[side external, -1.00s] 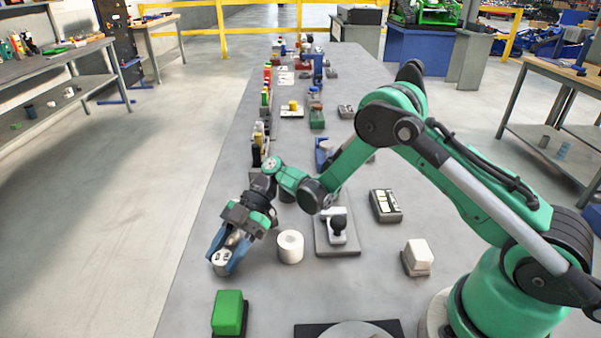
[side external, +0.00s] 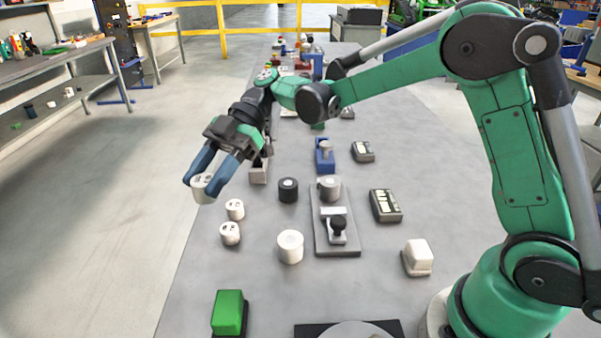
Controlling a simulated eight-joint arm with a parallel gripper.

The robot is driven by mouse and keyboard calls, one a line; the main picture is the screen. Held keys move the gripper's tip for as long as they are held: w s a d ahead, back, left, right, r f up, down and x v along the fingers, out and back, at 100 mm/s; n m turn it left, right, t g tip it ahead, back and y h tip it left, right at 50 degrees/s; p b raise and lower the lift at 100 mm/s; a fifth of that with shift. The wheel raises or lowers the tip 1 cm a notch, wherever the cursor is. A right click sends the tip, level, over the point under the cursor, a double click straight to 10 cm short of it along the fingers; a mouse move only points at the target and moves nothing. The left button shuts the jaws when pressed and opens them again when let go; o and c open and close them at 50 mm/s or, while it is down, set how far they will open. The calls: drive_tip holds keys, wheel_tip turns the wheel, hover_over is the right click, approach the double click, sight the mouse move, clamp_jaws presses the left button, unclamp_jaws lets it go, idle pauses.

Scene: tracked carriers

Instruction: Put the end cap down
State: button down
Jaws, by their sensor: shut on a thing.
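My gripper (side external: 203,180) is shut on a short, pale end cap (side external: 203,189) with dark marks on its face. The cap sits between the blue fingertips, slightly tilted, and appears raised near the table's left edge. Its exact height cannot be told from this view. Two similar white caps stand on the grey table (side external: 195,275), below and right of my gripper: a farther one (side external: 235,208) and a nearer one (side external: 230,233).
A white cylinder (side external: 290,247), a black cylinder (side external: 288,189) and a clamp fixture (side external: 336,240) with a grey cylinder (side external: 329,187) stand to the right. A green block (side external: 229,311) is at the front. Bare table lies between the green block and the caps.

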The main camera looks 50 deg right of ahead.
wheel_tip(320, 180, up, 4)
drive_tip(key=shift+d+f, duration=0.1)
drive_tip(key=shift+d, duration=0.05)
drive_tip(key=d+r+m+t, duration=0.1)
drive_tip(key=d+r, duration=0.1)
drive_tip(key=d, duration=0.2)
wheel_tip(320, 180, up, 3)
drive_tip(key=m+t+h, duration=0.2)
drive_tip(key=m+t, duration=0.6)
hover_over(334, 180)
wheel_tip(334, 180, down, 19)
drive_tip(key=shift+c, duration=2)
unclamp_jaws()
drive_tip(key=shift+f, duration=0.1)
